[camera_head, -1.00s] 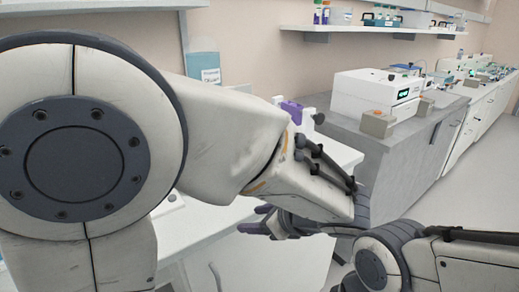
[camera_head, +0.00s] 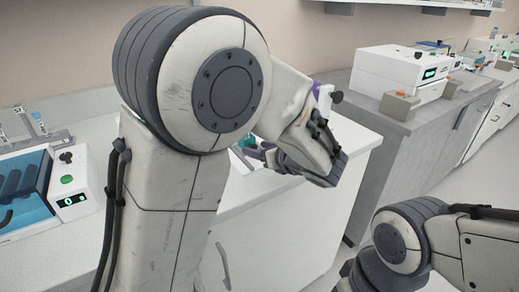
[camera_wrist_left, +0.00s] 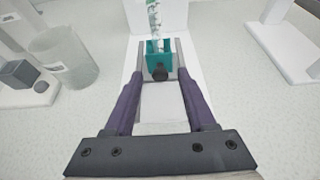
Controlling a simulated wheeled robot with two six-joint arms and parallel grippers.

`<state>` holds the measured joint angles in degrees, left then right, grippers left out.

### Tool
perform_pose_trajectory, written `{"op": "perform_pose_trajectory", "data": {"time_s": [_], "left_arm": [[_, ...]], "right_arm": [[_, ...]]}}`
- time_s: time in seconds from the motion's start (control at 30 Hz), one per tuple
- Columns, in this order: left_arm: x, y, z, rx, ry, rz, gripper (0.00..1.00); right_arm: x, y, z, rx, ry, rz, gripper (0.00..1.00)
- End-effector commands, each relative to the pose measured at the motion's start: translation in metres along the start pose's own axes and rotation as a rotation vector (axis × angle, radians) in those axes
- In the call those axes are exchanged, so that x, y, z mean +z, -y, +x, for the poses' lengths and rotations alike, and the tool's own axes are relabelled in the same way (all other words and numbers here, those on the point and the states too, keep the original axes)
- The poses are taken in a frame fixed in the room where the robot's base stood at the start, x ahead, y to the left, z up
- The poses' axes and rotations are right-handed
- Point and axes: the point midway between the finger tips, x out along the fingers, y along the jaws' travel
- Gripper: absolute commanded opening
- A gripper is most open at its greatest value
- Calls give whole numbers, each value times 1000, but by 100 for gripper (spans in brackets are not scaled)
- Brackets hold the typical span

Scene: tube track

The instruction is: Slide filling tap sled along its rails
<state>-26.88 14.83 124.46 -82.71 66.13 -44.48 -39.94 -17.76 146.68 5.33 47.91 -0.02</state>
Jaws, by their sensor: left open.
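The teal tap sled (camera_wrist_left: 158,59) is straight ahead in the left wrist view, with a dark round knob (camera_wrist_left: 160,73) on its near face. A clear tube (camera_wrist_left: 154,22) with green marks rises above it. In the head view only a bit of teal (camera_head: 247,142) shows behind my arm. My left gripper (camera_wrist_left: 160,82) is open, its purple fingers on either side of the knob, with no clear contact. It also shows in the head view (camera_head: 258,153), low over the white counter. Grey strips flank the sled; I cannot tell whether they are rails or fingertips. My right gripper is out of view.
A clear beaker (camera_wrist_left: 66,56) stands left of the sled in the wrist view, and a white stand (camera_wrist_left: 285,40) is at right. In the head view, a blue-windowed device (camera_head: 70,190) sits at left on the white counter. A grey bench (camera_head: 385,135) stands at right.

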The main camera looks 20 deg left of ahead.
Motion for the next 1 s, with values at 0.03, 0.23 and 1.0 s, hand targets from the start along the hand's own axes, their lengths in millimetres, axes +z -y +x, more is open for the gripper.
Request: {"op": "perform_pose_trajectory", "data": {"time_s": [0.03,0.23,1.0], "left_arm": [[0,0,2,1,0,-1,56],[0,1,2,-2,0,0,56],[0,1,2,-1,-1,0,0]], "right_arm": [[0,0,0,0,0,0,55],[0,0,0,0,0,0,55],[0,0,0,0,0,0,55]]}}
